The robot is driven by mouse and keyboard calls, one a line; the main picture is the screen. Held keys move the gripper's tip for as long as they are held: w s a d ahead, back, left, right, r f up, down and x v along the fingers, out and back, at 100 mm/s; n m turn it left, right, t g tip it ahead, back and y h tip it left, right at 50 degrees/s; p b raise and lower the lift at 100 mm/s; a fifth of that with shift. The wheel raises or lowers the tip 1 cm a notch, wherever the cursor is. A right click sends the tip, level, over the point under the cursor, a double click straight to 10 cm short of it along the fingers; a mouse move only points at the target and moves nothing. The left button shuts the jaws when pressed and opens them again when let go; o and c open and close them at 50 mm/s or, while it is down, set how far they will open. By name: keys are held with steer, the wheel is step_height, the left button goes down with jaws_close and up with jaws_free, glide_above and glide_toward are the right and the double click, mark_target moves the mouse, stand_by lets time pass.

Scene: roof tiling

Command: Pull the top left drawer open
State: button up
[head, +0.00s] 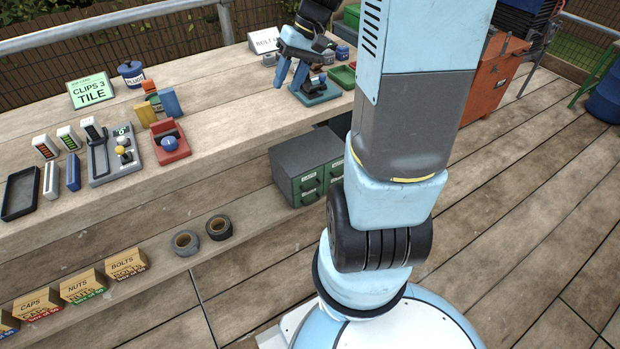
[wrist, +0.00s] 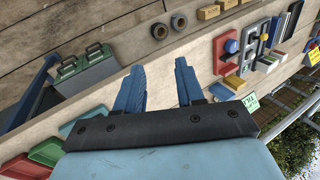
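The grey drawer cabinet (head: 305,150) stands on the lower shelf under the bench, its green drawers facing front. The left column of drawers (head: 308,184) shows labels and handles; my arm hides much of the right column. All visible drawers look shut. In the wrist view the cabinet (wrist: 88,72) is at the left, turned, with two dark handles at its upper edge. My gripper (head: 290,80) is above the bench top, higher than the cabinet and behind it. In the wrist view my gripper (wrist: 158,78) has its blue fingers apart with nothing between them.
Two tape rolls (head: 203,235) lie on the shelf left of the cabinet. Boxes of nuts (head: 84,286) and bolts stand further left. The bench top (head: 215,92) overhangs the cabinet and carries a red tray (head: 170,146) and clips. Shelf space between tape and cabinet is clear.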

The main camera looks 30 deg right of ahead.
steer(key=w+d+f+m+t+y, duration=0.25)
steer(key=d+f, duration=0.45)
steer(key=f, duration=0.6)
steer(key=w+d+f+m+t+y, duration=0.3)
steer(key=d+f, duration=0.5)
steer(key=f, duration=0.6)
steer(key=s+d+f+m+t, duration=0.1)
steer(key=s+d+f+t, duration=0.1)
steer(key=f, duration=0.5)
steer(key=s+d+f+m+t, duration=0.1)
steer(key=d+f+m+t, duration=0.1)
steer(key=f, duration=0.6)
steer(key=m+t+h, duration=0.4)
steer(key=m, duration=0.1)
glide_toward(313, 179)
steer(key=w+a+f, duration=0.3)
steer(key=w+a, duration=0.1)
steer(key=a, duration=0.1)
steer(key=shift+a, duration=0.2)
steer(key=shift+w+n, duration=0.15)
steer(key=shift+n, duration=0.1)
steer(key=shift+c, duration=0.2)
jaws_close()
